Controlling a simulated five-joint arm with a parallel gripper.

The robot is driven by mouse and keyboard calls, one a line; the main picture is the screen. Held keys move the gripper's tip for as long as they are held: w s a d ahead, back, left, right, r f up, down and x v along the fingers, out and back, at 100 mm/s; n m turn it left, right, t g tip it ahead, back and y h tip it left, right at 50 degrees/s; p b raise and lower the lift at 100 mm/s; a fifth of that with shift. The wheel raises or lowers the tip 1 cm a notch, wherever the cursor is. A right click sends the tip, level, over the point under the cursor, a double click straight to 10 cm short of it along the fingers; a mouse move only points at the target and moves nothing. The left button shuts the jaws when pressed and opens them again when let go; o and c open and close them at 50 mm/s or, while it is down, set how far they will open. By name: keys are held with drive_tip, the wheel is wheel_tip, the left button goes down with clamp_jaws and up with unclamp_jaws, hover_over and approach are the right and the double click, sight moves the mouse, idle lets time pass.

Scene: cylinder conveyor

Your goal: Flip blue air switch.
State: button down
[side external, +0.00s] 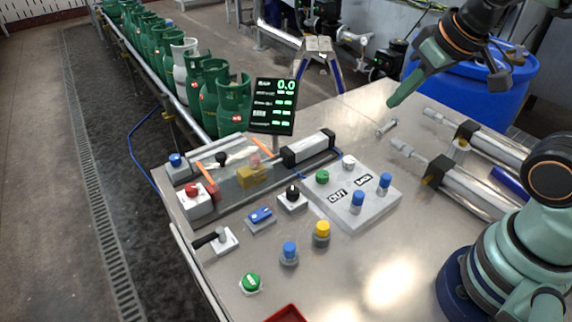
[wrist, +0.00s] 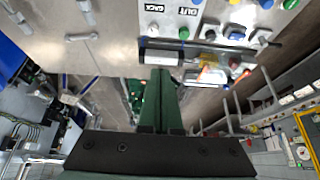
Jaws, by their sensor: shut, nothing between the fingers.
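A small blue rocker-like switch (side external: 261,215) sits on a grey base on the metal table, between a black-knob switch (side external: 292,196) and a black lever (side external: 210,238). It looks to be the blue air switch, and a blue part in the wrist view (wrist: 236,34) appears to be it. My gripper (side external: 392,101) is high above the far right of the table, well away from the switch. Its green fingers are together and empty, and they also show in the wrist view (wrist: 160,75).
A grey OUT/BACK panel (side external: 375,213) with blue, green and white knobs stands right of the switch. Blue (side external: 289,253) and yellow (side external: 322,233) knobs stand in front. A display (side external: 273,105) rises behind. Pneumatic cylinders (side external: 470,190) lie at right. Green gas bottles (side external: 234,100) line the conveyor.

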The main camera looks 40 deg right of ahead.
drive_tip(key=w+a+m+g, duration=0.2)
drive_tip(key=w+a+m, duration=0.2)
drive_tip(key=a+m, duration=0.1)
drive_tip(key=m+g, duration=0.4)
drive_tip(key=m, duration=0.9)
hover_over(256, 216)
wheel_tip(256, 216, down, 8)
drive_tip(key=shift+r, duration=0.15)
drive_tip(key=shift+w, duration=0.1)
wheel_tip(256, 216, down, 13)
drive_tip(key=shift+f, duration=0.55)
